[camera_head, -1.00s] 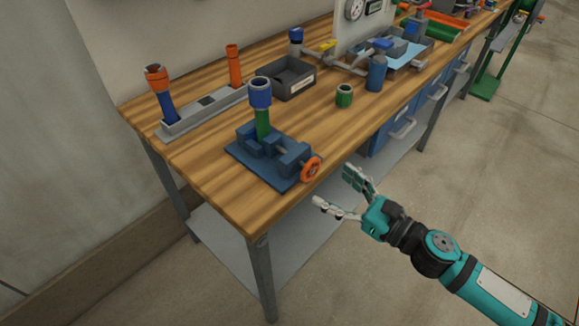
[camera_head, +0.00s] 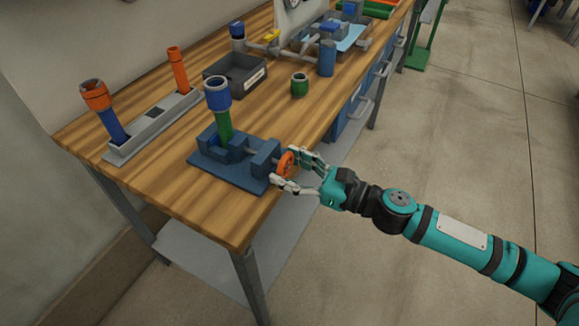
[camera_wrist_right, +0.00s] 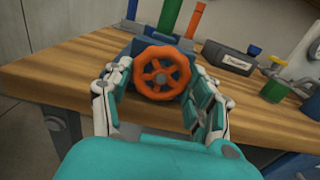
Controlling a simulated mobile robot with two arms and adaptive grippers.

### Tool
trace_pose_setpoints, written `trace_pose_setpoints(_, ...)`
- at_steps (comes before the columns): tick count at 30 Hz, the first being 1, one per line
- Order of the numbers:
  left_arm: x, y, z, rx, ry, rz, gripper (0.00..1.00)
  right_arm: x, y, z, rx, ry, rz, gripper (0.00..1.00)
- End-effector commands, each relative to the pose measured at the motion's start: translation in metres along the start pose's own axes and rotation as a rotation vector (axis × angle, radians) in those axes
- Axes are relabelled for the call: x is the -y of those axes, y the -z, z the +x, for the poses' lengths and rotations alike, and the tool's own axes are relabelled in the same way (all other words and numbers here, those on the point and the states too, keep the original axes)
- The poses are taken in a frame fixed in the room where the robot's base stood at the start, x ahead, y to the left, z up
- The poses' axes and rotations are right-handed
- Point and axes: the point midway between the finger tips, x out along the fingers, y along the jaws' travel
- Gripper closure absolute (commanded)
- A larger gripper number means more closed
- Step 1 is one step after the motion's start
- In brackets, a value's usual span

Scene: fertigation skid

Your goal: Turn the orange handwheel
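The orange handwheel (camera_head: 286,162) sits on the front end of a blue vise (camera_head: 228,170) near the table's front edge. In the right wrist view the handwheel (camera_wrist_right: 161,73) faces me, with its spokes and hub visible. My right gripper (camera_head: 285,170) is open, with its fingers on either side of the wheel. In the right wrist view the right gripper (camera_wrist_right: 161,88) shows a gap between the left finger and the wheel; I cannot tell whether the right finger touches it. The vise holds an upright green pipe with a blue collar (camera_head: 219,98). My left gripper is not in view.
A grey rack (camera_head: 150,128) with two coloured pipes stands at the left of the wooden table (camera_head: 165,185). A dark labelled bin (camera_head: 236,74), a green cup-like fitting (camera_head: 299,84) and a blue cylinder (camera_head: 327,58) stand behind the vise.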

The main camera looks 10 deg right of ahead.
Motion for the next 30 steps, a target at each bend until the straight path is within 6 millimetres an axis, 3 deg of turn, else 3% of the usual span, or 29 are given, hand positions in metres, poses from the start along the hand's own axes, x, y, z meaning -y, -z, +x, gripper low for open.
trace_pose_setpoints(1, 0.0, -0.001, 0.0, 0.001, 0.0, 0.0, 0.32, 0.0, 0.0, 0.0, 0.0, 0.0, 0.0, 0.51)
trace_pose_setpoints(7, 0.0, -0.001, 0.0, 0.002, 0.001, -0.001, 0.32, 0.0, 0.0, 0.0, 0.0, 0.0, 0.0, 0.75)
trace_pose_setpoints(17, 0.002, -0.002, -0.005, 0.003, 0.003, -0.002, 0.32, 0.0, -0.001, 0.0, 0.0, 0.0, -0.061, 0.75)
trace_pose_setpoints(30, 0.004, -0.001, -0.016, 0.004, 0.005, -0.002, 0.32, 0.001, 0.0, 0.0, 0.001, 0.001, -0.372, 0.75)
